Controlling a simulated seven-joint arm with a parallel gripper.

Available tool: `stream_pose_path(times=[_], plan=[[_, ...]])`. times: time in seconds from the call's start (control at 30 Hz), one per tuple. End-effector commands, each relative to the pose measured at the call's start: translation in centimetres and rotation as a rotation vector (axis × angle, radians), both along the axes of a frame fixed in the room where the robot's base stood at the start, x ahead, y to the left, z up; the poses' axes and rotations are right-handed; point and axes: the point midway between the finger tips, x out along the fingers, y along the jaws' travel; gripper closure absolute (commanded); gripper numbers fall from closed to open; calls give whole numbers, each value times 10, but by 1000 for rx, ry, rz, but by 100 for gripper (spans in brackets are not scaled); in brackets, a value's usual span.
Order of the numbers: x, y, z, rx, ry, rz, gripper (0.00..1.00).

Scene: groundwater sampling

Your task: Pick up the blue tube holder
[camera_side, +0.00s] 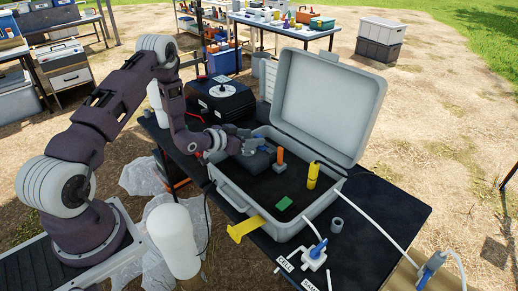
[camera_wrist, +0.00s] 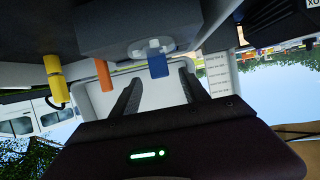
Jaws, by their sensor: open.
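In the wrist view, a small blue piece (camera_wrist: 157,63), which looks like the blue tube holder, sits with a pale clamp-like part at the edge of a dark grey block (camera_wrist: 125,32). My gripper (camera_wrist: 159,77) is open, with one finger on each side of the blue piece in the picture. I cannot tell whether they touch it. In the side view, my gripper (camera_side: 258,143) is inside the open grey case (camera_side: 237,198), near its left wall by the dark block (camera_side: 257,163). The blue piece is small and mostly hidden there.
An orange cylinder (camera_side: 280,156) and a yellow cylinder (camera_side: 313,175) stand upright in the case near my gripper. The raised lid (camera_side: 330,105) rises behind. A blue-and-white fitting (camera_side: 317,251) sits on the table in front.

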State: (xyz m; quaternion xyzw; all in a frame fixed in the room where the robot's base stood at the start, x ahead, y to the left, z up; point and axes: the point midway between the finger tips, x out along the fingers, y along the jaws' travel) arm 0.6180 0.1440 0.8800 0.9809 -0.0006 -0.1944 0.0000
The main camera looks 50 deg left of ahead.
Motion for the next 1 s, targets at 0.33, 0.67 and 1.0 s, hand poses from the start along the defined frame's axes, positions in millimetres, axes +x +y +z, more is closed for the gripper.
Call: stream_pose_path(times=[0.33,0.67,1.0], plan=[[38,0,-17,0,1,0,47],[37,0,-16,0,1,0,90],[37,0,-15,0,1,1,100]])
